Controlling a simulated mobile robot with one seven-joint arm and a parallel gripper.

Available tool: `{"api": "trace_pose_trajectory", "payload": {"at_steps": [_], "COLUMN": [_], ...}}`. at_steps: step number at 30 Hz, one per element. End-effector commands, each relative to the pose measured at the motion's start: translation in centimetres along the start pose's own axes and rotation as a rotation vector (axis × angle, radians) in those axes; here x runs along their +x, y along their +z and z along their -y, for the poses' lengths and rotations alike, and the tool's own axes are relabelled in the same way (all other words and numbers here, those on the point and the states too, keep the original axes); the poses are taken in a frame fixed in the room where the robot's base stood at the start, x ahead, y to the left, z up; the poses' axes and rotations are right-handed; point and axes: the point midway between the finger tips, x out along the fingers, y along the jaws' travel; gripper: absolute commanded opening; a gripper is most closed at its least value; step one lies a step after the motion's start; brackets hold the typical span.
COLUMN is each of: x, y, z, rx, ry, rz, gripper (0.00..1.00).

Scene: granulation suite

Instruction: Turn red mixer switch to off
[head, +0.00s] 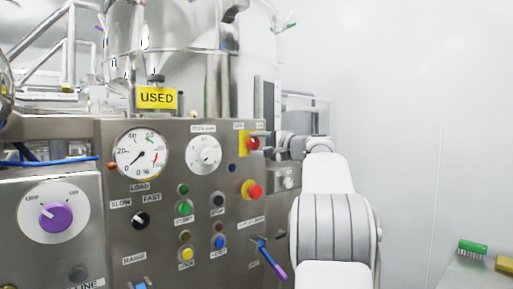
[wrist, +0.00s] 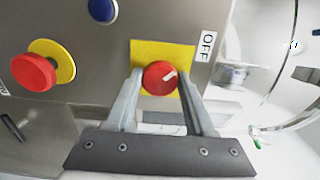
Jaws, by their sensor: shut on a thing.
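The red mixer switch (wrist: 158,80) is a round red knob with a white pointer mark, on a yellow plate (wrist: 147,50). In the wrist view its mark points up and right, roughly toward the OFF label (wrist: 207,46). My gripper (wrist: 160,75) has one finger on each side of the knob and is shut on it. In the head view the red switch (head: 253,143) is at the panel's upper right, with my gripper (head: 260,142) reaching it from the right and partly covering it.
A red mushroom button (wrist: 34,72) on a yellow disc is left of the switch in the wrist view; it shows below the switch in the head view (head: 254,191). A purple-tipped lever (head: 272,260) sticks out below. A dial gauge (head: 141,152) is to the left.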

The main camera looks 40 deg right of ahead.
Motion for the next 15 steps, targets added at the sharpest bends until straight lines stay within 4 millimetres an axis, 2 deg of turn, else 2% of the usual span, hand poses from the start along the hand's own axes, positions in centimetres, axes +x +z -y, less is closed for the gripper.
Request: {"api": "trace_pose_trajectory", "payload": {"at_steps": [11, 12, 15], "x": [-0.01, -0.01, -0.01], "y": [-0.02, -0.02, -0.01], "z": [-0.04, -0.04, -0.03], "rx": [-0.006, -0.006, -0.006], "ry": [0.002, 0.002, 0.001], "rz": [0.000, 0.000, 0.000], "gripper": [0.00, 0.60, 0.78]}}
